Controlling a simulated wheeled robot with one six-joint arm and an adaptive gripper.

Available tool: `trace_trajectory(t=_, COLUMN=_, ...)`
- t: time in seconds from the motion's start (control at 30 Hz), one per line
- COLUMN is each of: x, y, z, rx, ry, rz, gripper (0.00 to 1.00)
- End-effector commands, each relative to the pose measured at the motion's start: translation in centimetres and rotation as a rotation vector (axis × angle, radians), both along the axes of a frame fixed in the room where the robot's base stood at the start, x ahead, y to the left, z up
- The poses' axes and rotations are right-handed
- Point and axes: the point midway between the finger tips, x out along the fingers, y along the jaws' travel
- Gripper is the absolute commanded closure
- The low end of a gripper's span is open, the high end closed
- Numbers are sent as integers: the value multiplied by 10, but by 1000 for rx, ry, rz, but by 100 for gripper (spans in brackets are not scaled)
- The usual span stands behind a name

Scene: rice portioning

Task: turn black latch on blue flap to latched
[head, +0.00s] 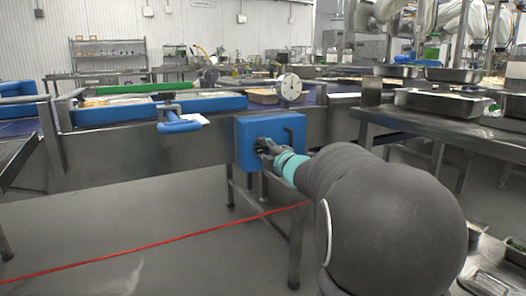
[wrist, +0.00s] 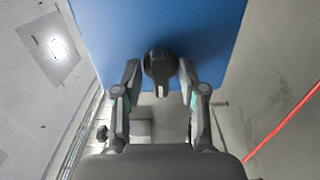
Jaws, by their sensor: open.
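The blue flap (head: 246,153) hangs on the side of the steel conveyor frame in the head view and fills the upper middle of the wrist view (wrist: 205,28). The black latch (wrist: 160,64) is a round knob with a short tab, on the flap's face near its edge in the wrist view. My gripper (wrist: 160,72) is open, with one finger on each side of the latch. I cannot tell whether the fingertips touch it. In the head view my gripper (head: 262,147) is at the flap and largely covers the latch.
A round white dial (head: 289,87) stands above the flap. A steel table with metal trays (head: 441,103) is at the right. A red line (head: 160,243) crosses the mostly clear floor at the left.

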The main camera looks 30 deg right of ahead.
Motion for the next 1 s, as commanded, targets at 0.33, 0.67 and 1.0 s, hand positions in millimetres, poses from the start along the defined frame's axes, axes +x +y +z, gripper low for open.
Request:
trace_trajectory(t=0.33, x=0, y=0, z=0, rx=0, ry=0, rz=0, gripper=100)
trace_trajectory(t=0.67, x=0, y=2, z=1, rx=42, ry=2, rz=3, gripper=100)
trace_trajectory(t=1.0, x=0, y=1, z=2, rx=272, ry=11, rz=3, gripper=100)
